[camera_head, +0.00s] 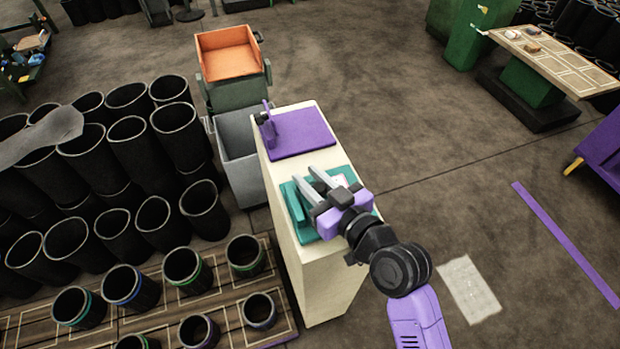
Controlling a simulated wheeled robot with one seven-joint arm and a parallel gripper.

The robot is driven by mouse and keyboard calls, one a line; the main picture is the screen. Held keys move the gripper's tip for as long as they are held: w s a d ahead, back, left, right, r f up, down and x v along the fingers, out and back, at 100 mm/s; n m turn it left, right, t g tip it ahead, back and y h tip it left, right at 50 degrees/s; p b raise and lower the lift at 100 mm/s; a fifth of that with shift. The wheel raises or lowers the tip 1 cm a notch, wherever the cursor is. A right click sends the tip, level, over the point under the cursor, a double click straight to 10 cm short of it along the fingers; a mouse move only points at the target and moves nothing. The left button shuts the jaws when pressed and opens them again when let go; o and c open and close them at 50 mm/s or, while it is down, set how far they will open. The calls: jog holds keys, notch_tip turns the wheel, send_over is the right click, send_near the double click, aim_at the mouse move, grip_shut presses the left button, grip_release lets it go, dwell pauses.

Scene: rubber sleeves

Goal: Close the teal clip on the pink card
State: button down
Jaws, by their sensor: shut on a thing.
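The teal clip (292,203) lies on the near half of the cream stand's top. Its teal base shows to the left of my gripper and beyond it. A small part of a pale, faintly pink card (341,181) shows at the right of the fingers, over the teal base. My gripper (306,178) reaches in from the lower right, low over the teal clip, with its two grey fingers pointing up-left. It is shut on part of the teal clip; the fingers hide the contact and most of the card. I cannot tell how far the clip is closed.
A purple clip (302,134) with a raised lever sits at the stand's (330,277) far end. A grey bin (236,135) and orange tray (227,61) stand behind left. Black sleeves (131,145) crowd the left. The floor to the right is mostly clear.

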aim_at(323, 193)
jog(key=shift+f, duration=0.1)
jog(key=c, duration=1.2)
grip_release()
jog(key=b+v, duration=0.1)
jog(key=v, duration=0.5)
jog(key=shift+s+d, duration=0.15)
jog(key=shift+d, duration=0.05)
jog(key=shift+s+d, duration=0.3)
jog(key=shift+s, duration=0.25)
